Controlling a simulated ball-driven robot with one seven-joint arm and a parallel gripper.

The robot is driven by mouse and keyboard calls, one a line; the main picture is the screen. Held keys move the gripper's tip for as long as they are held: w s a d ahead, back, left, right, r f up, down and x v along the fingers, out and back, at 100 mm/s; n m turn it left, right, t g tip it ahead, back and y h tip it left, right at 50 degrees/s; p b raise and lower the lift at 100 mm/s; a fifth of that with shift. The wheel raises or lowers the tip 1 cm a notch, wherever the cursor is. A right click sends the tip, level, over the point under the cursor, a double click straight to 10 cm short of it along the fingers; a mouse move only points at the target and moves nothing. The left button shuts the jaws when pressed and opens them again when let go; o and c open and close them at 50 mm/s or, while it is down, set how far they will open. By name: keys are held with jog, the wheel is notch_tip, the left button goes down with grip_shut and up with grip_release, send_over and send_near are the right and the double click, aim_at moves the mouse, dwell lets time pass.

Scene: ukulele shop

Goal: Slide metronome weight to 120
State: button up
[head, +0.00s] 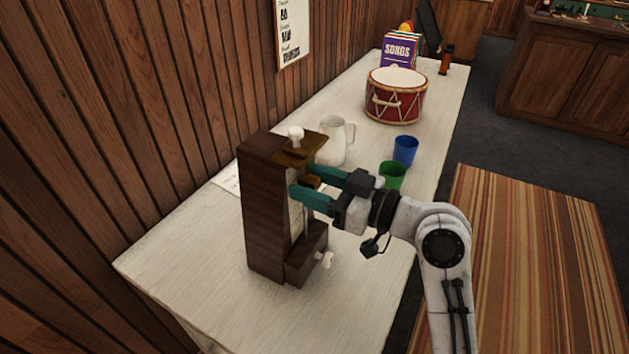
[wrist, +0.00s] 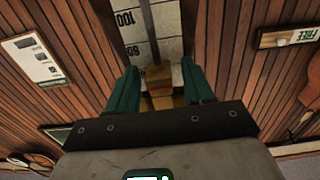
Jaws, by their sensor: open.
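The metronome is a tall dark wooden case (head: 268,210) standing on the near part of the white counter. Its pale scale (wrist: 132,22) shows in the wrist view with a thin rod (wrist: 147,22) down its middle. An upside-down 100 is legible; a second number nearer the weight is hard to read. The brown-gold weight (wrist: 158,74) is on the rod, beyond that second number from the 100. My gripper (head: 303,182) is open at the front of the case, with teal fingers on either side of the weight. I cannot tell whether they touch it.
A lower block with a pale knob (head: 325,260) juts from the case under my gripper. A white pitcher (head: 335,142), a green cup (head: 391,176), a blue cup (head: 405,150) and a red drum (head: 396,97) stand beyond. The counter's near left (head: 190,272) is clear.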

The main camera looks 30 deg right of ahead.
grip_shut()
dwell(0.5)
